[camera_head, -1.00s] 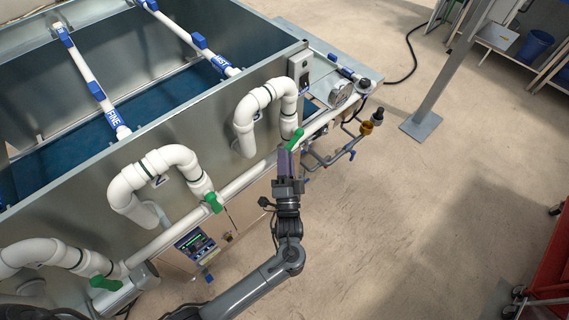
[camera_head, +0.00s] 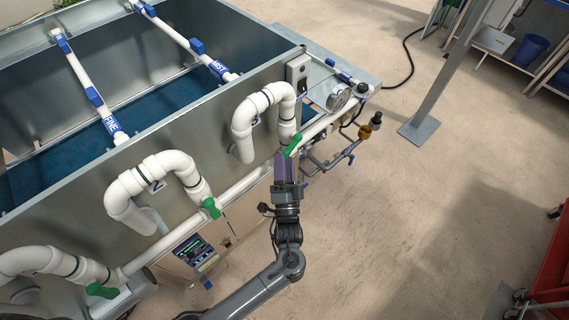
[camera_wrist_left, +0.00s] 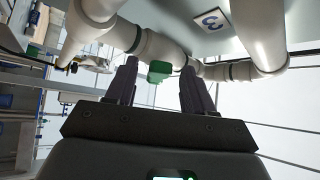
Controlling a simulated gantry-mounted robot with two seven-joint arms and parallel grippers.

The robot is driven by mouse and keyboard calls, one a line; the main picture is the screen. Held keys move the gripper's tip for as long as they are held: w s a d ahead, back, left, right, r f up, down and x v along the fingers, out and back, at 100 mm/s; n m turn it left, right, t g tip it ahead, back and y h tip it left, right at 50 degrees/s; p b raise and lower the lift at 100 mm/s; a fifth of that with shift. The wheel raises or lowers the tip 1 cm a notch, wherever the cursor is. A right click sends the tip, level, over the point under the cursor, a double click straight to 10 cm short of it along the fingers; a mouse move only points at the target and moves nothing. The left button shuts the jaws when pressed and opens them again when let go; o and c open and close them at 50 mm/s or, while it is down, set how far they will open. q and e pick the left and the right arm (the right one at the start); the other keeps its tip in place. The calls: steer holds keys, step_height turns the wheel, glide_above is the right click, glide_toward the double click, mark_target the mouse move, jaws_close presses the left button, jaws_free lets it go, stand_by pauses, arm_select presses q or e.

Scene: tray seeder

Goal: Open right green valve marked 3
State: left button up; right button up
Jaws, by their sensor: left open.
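The right green valve handle (camera_head: 293,145) sits on the white pipe below the far-right pipe loop (camera_head: 264,117). In the left wrist view the green handle (camera_wrist_left: 158,71) shows between the two fingers, near the label marked 3 (camera_wrist_left: 212,20). My left gripper (camera_head: 287,160) is at the handle, with its fingers pointing toward the pipe. In the wrist view my left gripper (camera_wrist_left: 158,80) is open, one finger on each side of the handle. I cannot tell whether either finger touches it. My right gripper is not in view.
Two other green valve handles are on the same pipe, a middle one (camera_head: 211,208) and a lower-left one (camera_head: 101,290). A control box (camera_head: 192,248) is below the pipe. A grey post (camera_head: 450,75) stands at right.

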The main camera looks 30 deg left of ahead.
arm_select(q)
steer(key=v, duration=1)
steer(key=shift+s+b, duration=0.25)
steer(key=shift+b, duration=0.1)
steer(key=shift+d+f, duration=0.15)
